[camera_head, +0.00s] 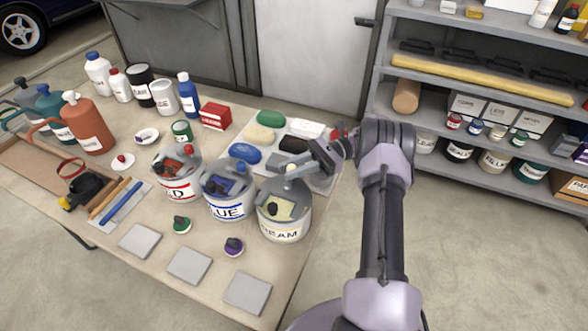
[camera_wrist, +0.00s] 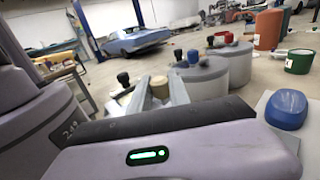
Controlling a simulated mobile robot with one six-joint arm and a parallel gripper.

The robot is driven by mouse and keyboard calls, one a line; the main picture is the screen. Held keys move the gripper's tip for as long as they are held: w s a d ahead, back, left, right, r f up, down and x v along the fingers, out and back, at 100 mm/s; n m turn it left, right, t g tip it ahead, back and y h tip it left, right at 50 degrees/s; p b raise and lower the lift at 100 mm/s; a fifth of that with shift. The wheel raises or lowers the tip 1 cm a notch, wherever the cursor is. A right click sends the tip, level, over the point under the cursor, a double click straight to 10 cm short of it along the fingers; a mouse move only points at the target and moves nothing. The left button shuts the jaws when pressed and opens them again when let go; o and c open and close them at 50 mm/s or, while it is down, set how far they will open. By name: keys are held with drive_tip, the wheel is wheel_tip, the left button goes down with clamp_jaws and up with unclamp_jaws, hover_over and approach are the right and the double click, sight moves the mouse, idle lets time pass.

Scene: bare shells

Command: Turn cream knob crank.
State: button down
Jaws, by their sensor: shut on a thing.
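The cream can (camera_head: 284,231), labelled CREAM, stands near the right edge of the table, with a grey crank lid and a dark knob (camera_head: 272,209) on top. My gripper (camera_head: 291,170) reaches in from the right over the back of this lid. In the wrist view, the two grey fingers of my gripper (camera_wrist: 159,90) close on the cream knob (camera_wrist: 158,85), a short tan cylinder. In the head view the cream knob is hidden by the fingers.
The blue can (camera_head: 230,206) stands close on the left, with the red can (camera_head: 177,183) beyond it. A blue oval object (camera_head: 245,153) and other small items lie on a mat behind. Grey square pads (camera_head: 248,293) lie in front. A shelf (camera_head: 480,103) stands at the back right.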

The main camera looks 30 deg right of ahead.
drive_tip(key=shift+a, duration=0.1)
idle(0.5)
drive_tip(key=c, duration=1.2)
unclamp_jaws()
drive_tip(key=shift+c, duration=0.2)
